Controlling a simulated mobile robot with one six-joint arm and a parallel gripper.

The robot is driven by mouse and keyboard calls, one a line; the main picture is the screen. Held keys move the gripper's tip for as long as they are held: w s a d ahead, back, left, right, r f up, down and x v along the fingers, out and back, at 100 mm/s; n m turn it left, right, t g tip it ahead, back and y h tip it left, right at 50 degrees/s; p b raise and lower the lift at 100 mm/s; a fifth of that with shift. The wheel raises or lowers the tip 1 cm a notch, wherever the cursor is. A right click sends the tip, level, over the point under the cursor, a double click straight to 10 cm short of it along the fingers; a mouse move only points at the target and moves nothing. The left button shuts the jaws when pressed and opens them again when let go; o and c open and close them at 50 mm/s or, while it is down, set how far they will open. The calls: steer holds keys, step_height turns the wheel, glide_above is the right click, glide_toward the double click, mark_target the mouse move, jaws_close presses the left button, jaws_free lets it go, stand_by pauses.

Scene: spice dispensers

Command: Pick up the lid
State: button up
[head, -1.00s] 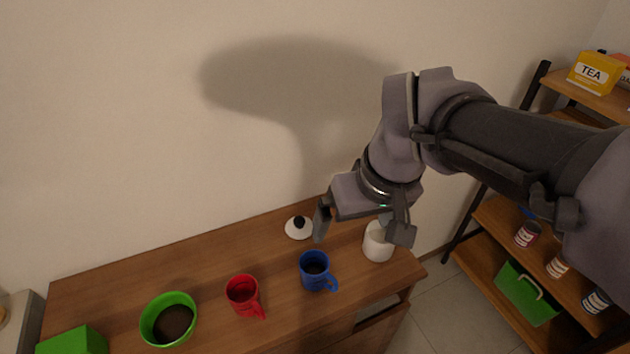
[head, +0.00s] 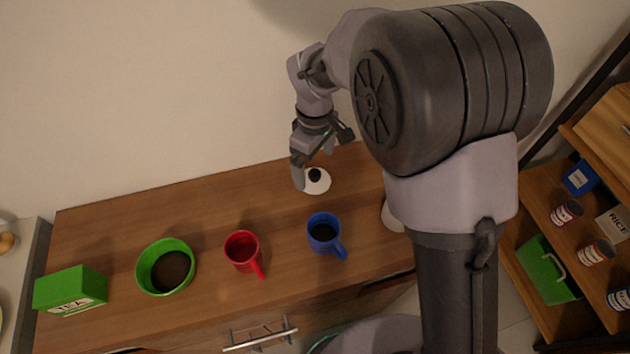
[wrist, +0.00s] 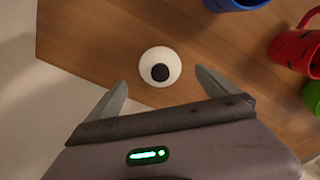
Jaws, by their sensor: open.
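The lid (head: 318,184) is a white disc with a black knob, lying on the wooden counter near its back edge. It also shows in the wrist view (wrist: 148,58), ahead of and between my fingers. My gripper (head: 312,182) is open and empty, above the counter beside the lid in the head view. In the wrist view my gripper (wrist: 160,88) has its two fingers spread apart, with the lid beyond their tips.
A blue mug (head: 324,238), a red mug (head: 241,252), a green bowl (head: 150,275) with dark contents and a green tea box (head: 70,290) stand on the counter. A white container (head: 393,218) is mostly hidden behind my arm. A shelf (head: 545,190) is at right.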

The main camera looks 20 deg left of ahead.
mark_target(315, 173)
step_height(315, 173, down, 5)
steer(key=shift+r+b, duration=0.1)
steer(key=shift+b, duration=1.1)
steer(key=shift+r, duration=0.1)
steer(key=c, duration=1.5)
